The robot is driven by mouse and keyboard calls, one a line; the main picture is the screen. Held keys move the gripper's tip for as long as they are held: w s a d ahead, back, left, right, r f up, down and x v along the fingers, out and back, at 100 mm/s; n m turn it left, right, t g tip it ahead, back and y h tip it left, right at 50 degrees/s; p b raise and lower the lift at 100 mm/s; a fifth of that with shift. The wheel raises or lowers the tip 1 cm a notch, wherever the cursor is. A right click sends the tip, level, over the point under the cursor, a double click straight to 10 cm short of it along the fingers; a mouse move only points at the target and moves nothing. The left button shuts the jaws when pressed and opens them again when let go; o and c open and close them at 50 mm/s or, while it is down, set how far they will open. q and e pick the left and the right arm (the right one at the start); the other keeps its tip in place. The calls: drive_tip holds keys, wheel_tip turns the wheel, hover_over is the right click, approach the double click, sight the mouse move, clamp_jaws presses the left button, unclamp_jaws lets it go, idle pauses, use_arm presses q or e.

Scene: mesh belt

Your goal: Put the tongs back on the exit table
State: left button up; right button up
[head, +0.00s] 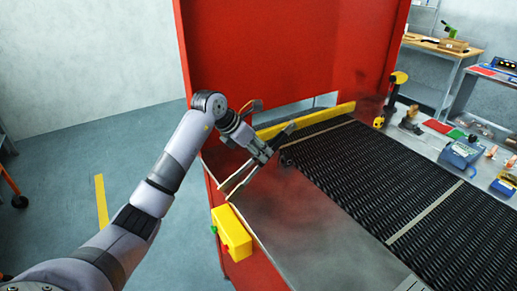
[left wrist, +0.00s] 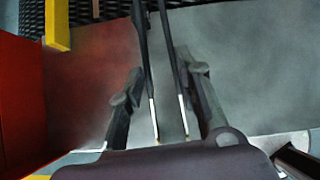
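The tongs are long and thin, with dark arms and pale ends. In the head view the tongs (head: 281,137) are at my left gripper (head: 264,153), over the grey exit table (head: 310,225) near its left edge. In the left wrist view the two arms of the tongs (left wrist: 179,75) run between the fingers of my left gripper (left wrist: 160,70). The fingers close in on the tongs from both sides. Whether the tongs touch the table is hard to tell. My right gripper is not in view.
A yellow box (head: 232,232) with buttons sticks out at the front left. A yellow rail (head: 310,120) borders the belt. A side bench holds several tools. The table's middle is bare.

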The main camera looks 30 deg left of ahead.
use_arm(q)
drive_tip(key=shift+o, duration=0.3)
drive_tip(key=shift+f, duration=0.2)
drive_tip(key=o, duration=0.5)
drive_tip(key=shift+c, duration=0.2)
drive_tip(key=shift+r, duration=0.1)
drive_tip(key=b+v, duration=0.2)
drive_tip(key=v, duration=1)
drive_tip(key=shift+r, duration=0.15)
drive_tip(key=shift+s, duration=0.1)
